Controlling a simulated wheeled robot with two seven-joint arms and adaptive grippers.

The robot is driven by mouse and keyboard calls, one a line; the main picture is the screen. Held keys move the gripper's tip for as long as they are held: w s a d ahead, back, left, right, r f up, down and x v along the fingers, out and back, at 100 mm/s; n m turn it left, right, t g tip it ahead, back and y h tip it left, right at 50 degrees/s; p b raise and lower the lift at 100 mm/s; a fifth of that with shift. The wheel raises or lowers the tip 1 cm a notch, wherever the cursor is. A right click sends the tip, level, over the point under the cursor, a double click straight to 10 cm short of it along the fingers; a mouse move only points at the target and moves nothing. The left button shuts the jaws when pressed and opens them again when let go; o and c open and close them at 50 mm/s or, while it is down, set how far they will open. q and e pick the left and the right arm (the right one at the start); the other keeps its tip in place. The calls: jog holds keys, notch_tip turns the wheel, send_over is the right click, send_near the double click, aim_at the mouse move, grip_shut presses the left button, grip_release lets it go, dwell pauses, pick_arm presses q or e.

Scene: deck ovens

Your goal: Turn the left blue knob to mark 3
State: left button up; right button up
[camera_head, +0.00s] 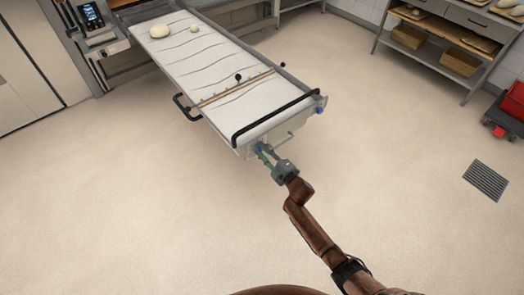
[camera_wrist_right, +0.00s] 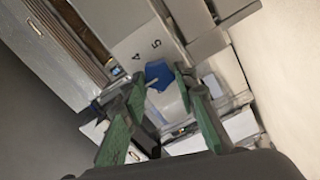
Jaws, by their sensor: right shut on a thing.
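The left blue knob (camera_head: 258,149) sits on the front end of the loader, at its near corner. My right gripper (camera_head: 266,155) reaches it from the front and is shut on it. In the right wrist view the blue knob (camera_wrist_right: 159,73) lies between the green-padded fingertips of the gripper (camera_wrist_right: 160,80). The numbers 4 and 5 show on the pale panel above the knob; mark 3 cannot be made out. The exact mark the knob points to cannot be told. My left gripper is not in view.
A second blue knob (camera_head: 319,110) is on the loader's right corner. The long white loader bed (camera_head: 215,62) carries dough pieces at its far end and has a black front bar (camera_head: 275,115). A shelf rack (camera_head: 450,50) and a red crate (camera_head: 514,100) stand right.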

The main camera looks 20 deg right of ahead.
jog(key=o, duration=1.2)
jog(key=shift+c, duration=0.2)
jog(key=v, duration=1.2)
